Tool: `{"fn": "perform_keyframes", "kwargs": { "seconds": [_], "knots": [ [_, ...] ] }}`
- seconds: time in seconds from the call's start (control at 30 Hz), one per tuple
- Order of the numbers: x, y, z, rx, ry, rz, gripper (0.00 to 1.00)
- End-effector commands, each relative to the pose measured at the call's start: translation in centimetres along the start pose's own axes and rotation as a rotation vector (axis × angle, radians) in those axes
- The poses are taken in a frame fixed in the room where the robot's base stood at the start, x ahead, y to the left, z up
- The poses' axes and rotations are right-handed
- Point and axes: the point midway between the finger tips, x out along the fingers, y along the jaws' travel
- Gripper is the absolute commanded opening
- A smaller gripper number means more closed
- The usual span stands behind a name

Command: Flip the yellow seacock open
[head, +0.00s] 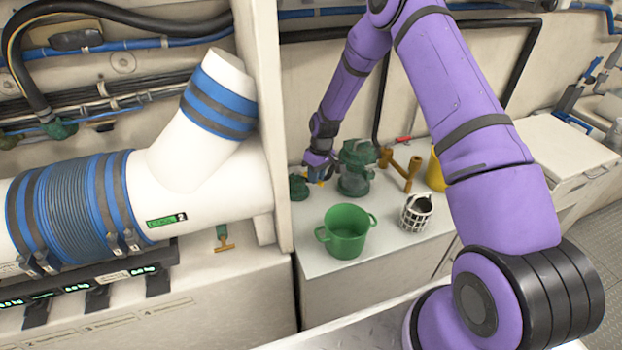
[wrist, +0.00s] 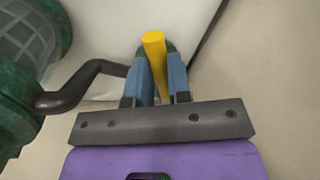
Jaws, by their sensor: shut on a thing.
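The yellow seacock handle (wrist: 155,55) stands between the two blue fingers of my gripper (wrist: 160,80) in the wrist view. The gripper is shut on it, with the rounded yellow end showing beyond the fingers. In the head view my gripper (head: 318,172) is at the back of the white counter, and only a small yellow bit of the handle shows there. The seacock's body is mostly hidden by the gripper; a bit of green shows behind the handle in the wrist view.
A green strainer (head: 357,168) with a dark bent pipe (wrist: 82,82) stands close beside the gripper. A green pot (head: 345,240), a white basket (head: 416,212) and a brass fitting (head: 408,172) are on the counter. A white wall panel (head: 266,100) rises to the left.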

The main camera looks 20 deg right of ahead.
Motion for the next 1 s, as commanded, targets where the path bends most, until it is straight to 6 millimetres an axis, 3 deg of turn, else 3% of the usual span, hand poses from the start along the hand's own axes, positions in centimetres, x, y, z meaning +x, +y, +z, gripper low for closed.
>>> {"fn": "perform_keyframes", "kwargs": {
  "seconds": [0.5, 1.0],
  "knots": [
    [-0.7, 3.5, -0.9, -0.407, -0.081, -0.001, 0.0],
    [-0.9, 4.5, -1.5, -0.541, -0.108, 0.001, 0.0]
  ]
}}
